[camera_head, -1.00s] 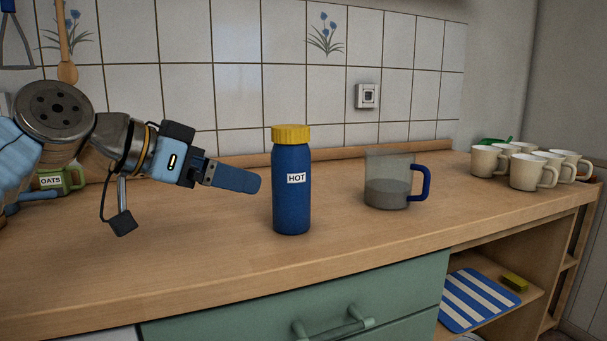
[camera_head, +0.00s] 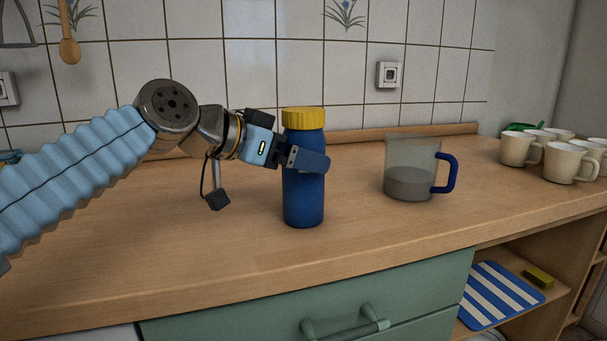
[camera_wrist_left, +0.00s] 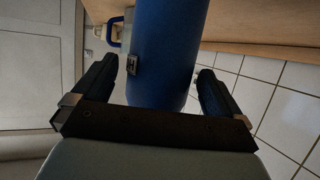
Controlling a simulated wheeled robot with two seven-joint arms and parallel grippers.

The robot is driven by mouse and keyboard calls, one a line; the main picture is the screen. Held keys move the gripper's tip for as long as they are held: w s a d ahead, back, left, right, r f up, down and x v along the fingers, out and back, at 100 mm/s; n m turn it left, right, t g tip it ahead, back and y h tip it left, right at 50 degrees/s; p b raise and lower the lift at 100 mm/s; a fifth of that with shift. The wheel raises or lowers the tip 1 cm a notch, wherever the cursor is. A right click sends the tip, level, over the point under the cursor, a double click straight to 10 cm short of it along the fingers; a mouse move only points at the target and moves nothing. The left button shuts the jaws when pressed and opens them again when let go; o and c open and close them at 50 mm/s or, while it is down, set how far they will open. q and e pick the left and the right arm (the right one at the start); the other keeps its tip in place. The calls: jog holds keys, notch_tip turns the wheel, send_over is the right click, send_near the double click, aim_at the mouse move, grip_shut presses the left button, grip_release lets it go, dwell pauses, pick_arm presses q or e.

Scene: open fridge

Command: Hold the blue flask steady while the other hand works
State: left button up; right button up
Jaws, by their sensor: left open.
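The blue flask (camera_head: 303,205) stands upright on the wooden counter with its yellow cap (camera_head: 303,118) on. My left gripper (camera_head: 309,160) is around the flask's upper body, below the cap. One finger crosses the front of the flask and covers its HOT label; the other finger is hidden behind it in the head view. My right gripper is not in view.
A clear jug (camera_head: 410,178) with a blue handle stands to the right of the flask, holding a greyish content. Several cream mugs (camera_head: 567,163) stand farther right. The counter (camera_head: 200,255) in front is clear. A green drawer (camera_head: 290,300) and open shelf are below.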

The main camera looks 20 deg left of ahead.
pick_arm(q)
jog(key=shift+x, duration=1.15)
jog(key=shift+c, duration=0.2)
jog(key=shift+r, duration=0.1)
jog(key=c, duration=1.4)
